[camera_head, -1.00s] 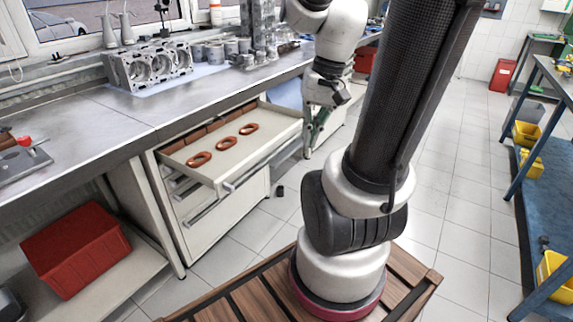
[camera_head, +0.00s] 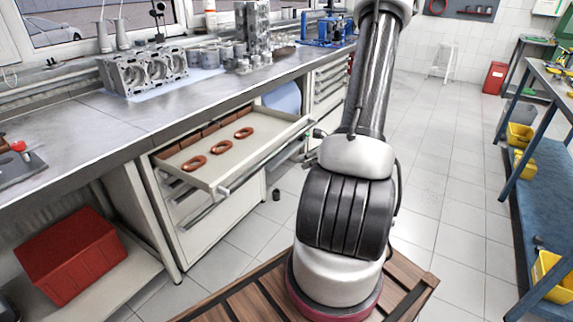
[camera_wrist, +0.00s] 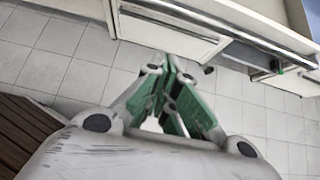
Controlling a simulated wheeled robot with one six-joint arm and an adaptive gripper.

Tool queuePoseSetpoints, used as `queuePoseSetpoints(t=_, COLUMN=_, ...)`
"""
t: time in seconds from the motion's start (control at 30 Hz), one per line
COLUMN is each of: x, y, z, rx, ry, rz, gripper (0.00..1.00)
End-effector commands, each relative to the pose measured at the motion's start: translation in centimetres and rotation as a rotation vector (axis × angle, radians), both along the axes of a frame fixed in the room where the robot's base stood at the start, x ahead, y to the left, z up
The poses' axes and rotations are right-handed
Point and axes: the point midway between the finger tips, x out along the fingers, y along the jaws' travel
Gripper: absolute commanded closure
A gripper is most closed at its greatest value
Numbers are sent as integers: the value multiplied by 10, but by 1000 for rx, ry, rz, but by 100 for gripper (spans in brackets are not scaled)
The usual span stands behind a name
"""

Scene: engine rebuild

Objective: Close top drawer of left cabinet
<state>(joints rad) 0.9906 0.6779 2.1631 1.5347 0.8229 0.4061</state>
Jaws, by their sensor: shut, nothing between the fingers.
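The top drawer (camera_head: 240,157) of the left cabinet is pulled out from under the workbench in the head view. Its pale tray holds copper-coloured rings (camera_head: 220,147) and a row of brown blocks along the back. The lower drawers (camera_head: 212,225) of the cabinet look shut. My gripper (camera_wrist: 170,66) shows in the wrist view with its green fingers together and empty. It is over the tiled floor, and pale cabinet fronts (camera_wrist: 165,38) with a bar handle lie beyond the fingertips. In the head view, my gripper is hidden or out of frame.
The workbench (camera_head: 90,125) carries an engine block (camera_head: 145,72) and metal parts. A red bin (camera_head: 70,250) sits on the low shelf at left. A small dark cylinder (camera_head: 276,195) stands on the floor. A blue shelf unit (camera_head: 545,190) stands at right, with clear floor between.

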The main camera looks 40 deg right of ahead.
Motion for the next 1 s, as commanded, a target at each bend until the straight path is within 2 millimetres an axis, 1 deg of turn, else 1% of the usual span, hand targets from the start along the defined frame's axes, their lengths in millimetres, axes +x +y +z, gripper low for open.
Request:
queuePoseSetpoints(t=0.17, x=17, y=8, z=-16, rx=2, ry=3, rz=3, gripper=100)
queuePoseSetpoints(t=0.5, x=68, y=27, z=-64, rx=1, ry=1, rz=7, gripper=100)
queuePoseSetpoints(t=0.53, x=72, y=28, z=-65, rx=-1, ry=1, rz=7, gripper=100)
queuePoseSetpoints(t=0.6, x=84, y=32, z=-60, rx=-5, ry=-2, rz=8, gripper=100)
queuePoseSetpoints(t=0.7, x=95, y=36, z=-58, rx=-4, ry=-1, rz=8, gripper=100)
queuePoseSetpoints(t=0.83, x=103, y=39, z=-56, rx=-2, ry=-1, rz=6, gripper=100)
queuePoseSetpoints(t=1.0, x=105, y=39, z=-55, rx=-2, ry=-1, rz=5, gripper=100)
